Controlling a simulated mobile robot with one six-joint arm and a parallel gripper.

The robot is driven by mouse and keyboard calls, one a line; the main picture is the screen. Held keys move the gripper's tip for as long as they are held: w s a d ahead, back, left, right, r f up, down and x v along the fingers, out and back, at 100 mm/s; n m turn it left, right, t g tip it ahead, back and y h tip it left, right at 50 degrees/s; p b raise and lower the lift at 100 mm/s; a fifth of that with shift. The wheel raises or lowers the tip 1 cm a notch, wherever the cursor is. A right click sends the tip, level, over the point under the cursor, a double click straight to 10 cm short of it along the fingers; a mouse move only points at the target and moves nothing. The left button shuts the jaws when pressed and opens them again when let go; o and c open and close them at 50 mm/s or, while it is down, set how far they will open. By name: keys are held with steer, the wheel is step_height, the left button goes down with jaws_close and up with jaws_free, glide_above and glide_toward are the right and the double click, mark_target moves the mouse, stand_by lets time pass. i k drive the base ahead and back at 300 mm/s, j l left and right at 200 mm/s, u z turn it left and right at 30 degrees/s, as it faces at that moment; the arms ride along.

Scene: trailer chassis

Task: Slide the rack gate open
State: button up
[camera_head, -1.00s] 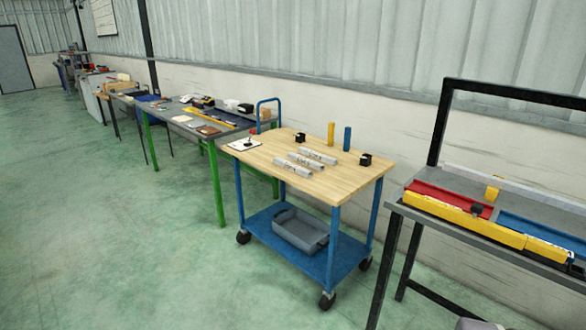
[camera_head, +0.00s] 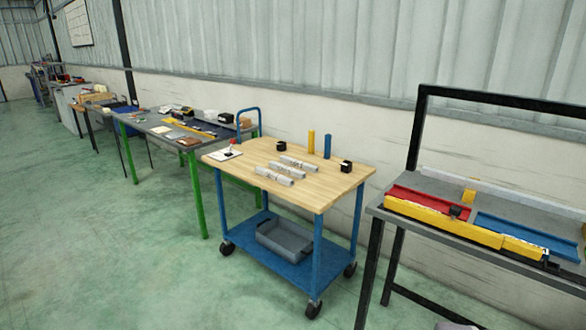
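A grey bench with a black frame (camera_head: 420,127) stands at the right. On it lie a red channel (camera_head: 420,199) and a blue channel (camera_head: 520,236), side by side. A long yellow bar (camera_head: 440,222) runs along their front edge, with a shorter yellow piece (camera_head: 524,249) at its right end. A small yellow block (camera_head: 468,197) stands behind, between the channels. A small black piece (camera_head: 456,212) sits at the red channel's right end. I cannot tell for certain which part is the rack gate.
A wooden-topped blue cart (camera_head: 320,192) on casters stands left of the bench, carrying several labelled grey bars and a grey bin (camera_head: 285,240) below. A green-legged table (camera_head: 160,128) with parts stands farther left. The green floor (camera_head: 100,250) at front left is clear.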

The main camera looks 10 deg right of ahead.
mark_target(496, 241)
steer(key=i+l+z, duration=0.2)
steer(key=i+l, duration=0.55)
steer(key=i+l+z, duration=0.2)
steer(key=i+l, duration=0.55)
steer(key=i, duration=0.05)
